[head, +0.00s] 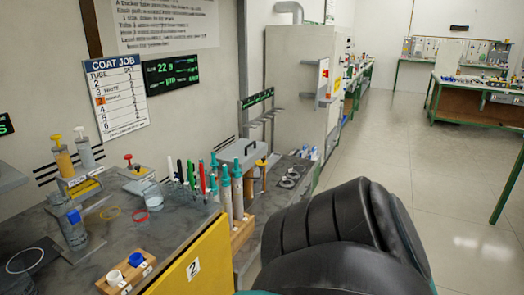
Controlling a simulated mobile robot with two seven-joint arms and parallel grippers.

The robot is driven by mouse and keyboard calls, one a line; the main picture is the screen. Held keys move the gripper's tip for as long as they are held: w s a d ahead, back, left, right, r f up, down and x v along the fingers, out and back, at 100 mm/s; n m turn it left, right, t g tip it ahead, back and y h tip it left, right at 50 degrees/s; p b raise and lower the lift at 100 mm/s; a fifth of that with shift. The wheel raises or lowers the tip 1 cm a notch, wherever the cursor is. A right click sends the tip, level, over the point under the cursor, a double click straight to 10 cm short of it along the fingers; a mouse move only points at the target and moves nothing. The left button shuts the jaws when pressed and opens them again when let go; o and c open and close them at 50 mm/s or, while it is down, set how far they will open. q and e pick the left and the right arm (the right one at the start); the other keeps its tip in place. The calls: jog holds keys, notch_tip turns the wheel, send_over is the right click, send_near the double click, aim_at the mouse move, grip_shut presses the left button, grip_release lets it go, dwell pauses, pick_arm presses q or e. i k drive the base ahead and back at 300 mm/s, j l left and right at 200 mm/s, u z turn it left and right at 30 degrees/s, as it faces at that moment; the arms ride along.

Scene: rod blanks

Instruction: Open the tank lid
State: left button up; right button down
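A grey box-shaped tank (226,172) stands on the bench toward the back, against the wall. Its grey lid (236,151) carries a dark handle on top and appears to be down. The tank's lower front is partly hidden by pens and teal-capped rods. Neither of my grippers is in view. A black ribbed link of one of my arms fills the lower right and hides part of the bench end and floor.
Pump bottles (63,158), a small glass beaker (153,196) and a wooden block with white and blue caps (127,271) crowd the bench. A yellow panel (196,262) marked 2 fronts it. Floor at right is clear.

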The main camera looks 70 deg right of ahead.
aim_at(248, 152)
jog(key=z, duration=2.25)
jog(key=i+l, duration=0.35)
jog(key=i, duration=0.2)
jog(key=i+l, duration=0.3)
jog(key=i, duration=0.25)
jog(key=i+l, duration=0.35)
jog(key=i, duration=0.15)
jog(key=i+l, duration=0.3)
jog(key=i, duration=0.25)
jog(key=i+l, duration=0.35)
jog(key=i, duration=0.2)
jog(key=i+l+u, duration=0.15)
jog(key=u, duration=0.25)
jog(key=i+l+u, duration=0.25)
jog(key=u, duration=0.9)
